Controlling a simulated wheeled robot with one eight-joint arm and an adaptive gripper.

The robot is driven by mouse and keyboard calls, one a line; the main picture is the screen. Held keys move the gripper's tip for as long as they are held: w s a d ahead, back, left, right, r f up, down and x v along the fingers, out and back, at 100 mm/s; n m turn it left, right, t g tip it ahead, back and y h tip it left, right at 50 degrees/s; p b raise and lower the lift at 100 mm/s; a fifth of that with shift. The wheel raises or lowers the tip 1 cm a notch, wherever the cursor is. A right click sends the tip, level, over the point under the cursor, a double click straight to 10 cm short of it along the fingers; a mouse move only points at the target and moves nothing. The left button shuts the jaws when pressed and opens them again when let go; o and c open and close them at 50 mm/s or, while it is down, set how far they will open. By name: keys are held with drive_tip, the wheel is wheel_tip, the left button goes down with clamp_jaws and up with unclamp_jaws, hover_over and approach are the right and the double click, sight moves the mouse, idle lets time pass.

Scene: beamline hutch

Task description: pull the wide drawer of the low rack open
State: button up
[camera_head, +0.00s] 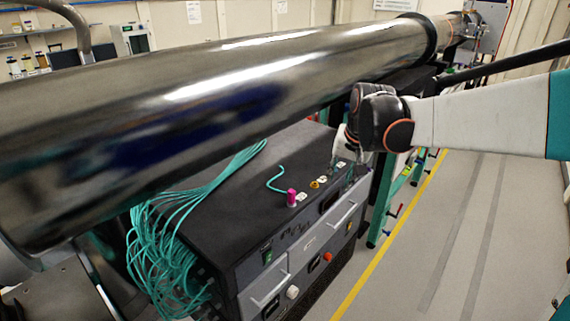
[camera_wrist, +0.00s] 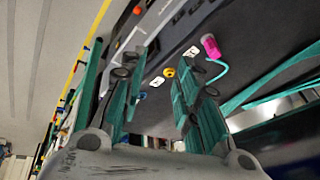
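The low rack (camera_head: 235,195) stands below the large dark tube, with a black top and a grey front facing the aisle. Its wide drawer (camera_head: 325,237) has a pale bar handle (camera_head: 345,214) and looks flush with the front. My gripper (camera_head: 342,160) is over the far end of the rack top, partly hidden by my dark wrist. In the wrist view my gripper (camera_wrist: 157,72) has its two teal fingers spread, with nothing seen between them. The grey rack front (camera_wrist: 128,42) shows beyond the left finger there; I cannot tell whether the fingers touch anything.
A pink plug (camera_head: 291,196) and small yellow and white items sit on the rack top. Teal cables (camera_head: 160,255) hang at its near end. The large tube (camera_head: 200,95) runs close overhead. The aisle floor (camera_head: 450,240) right of the yellow line is clear.

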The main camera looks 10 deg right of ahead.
drive_tip(key=w+d+f+m+g+p, duration=0.1)
drive_tip(key=w+d+f+m+p, duration=0.15)
drive_tip(key=w+d+f, duration=0.65)
drive_tip(key=m+g+y, duration=0.1)
drive_tip(key=m, duration=0.2)
approach(345, 217)
drive_tip(key=b+x, duration=0.4)
drive_tip(key=x, duration=0.3)
drive_tip(key=shift+w+a+f, duration=0.15)
drive_tip(key=shift+w+f, duration=0.1)
drive_tip(key=shift+f, duration=0.05)
clamp_jaws()
